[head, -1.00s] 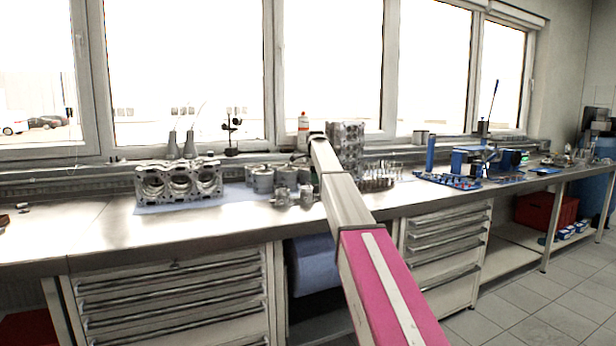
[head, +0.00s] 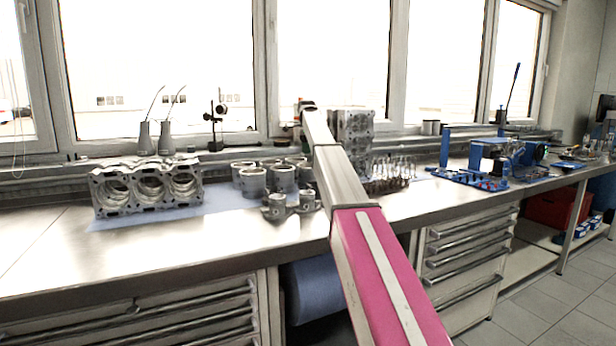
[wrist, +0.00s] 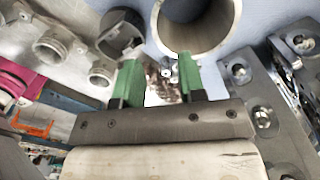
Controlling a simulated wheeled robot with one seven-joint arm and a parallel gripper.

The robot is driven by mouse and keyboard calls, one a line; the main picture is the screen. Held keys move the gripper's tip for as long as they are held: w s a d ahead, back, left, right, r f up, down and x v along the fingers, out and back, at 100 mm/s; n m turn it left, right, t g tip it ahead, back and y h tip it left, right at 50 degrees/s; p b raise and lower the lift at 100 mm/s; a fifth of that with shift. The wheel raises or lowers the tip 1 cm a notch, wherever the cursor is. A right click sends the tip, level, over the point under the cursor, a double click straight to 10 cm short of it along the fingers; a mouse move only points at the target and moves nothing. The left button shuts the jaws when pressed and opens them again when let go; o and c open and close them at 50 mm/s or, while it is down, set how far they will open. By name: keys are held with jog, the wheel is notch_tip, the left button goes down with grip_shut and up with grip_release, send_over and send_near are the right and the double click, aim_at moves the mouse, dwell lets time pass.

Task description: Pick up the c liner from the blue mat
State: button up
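Several grey metal liners (head: 252,182) stand grouped on the blue mat (head: 218,202), left of my arm in the head view; I cannot tell which is the c liner. In the wrist view, a large open-ended cylinder, which looks like a liner (wrist: 232,22), is at the top, partly cut off by the frame edge. The blue mat (wrist: 262,18) shows beside it. My gripper (wrist: 158,78) has two green fingers spread apart with nothing held between them. The cylinder lies beyond the fingertips. In the head view my gripper is hidden.
An engine block (head: 148,190) stands on the mat's left part. Ported metal castings (head: 291,204) stand in front of the liners. An upright block (head: 352,135) and small valve-like parts (head: 390,172) are right of my arm. The front bench top (head: 180,245) is clear.

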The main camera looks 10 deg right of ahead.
aim_at(307, 170)
jog(key=f, duration=1)
jog(key=shift+s, duration=0.2)
grip_shut()
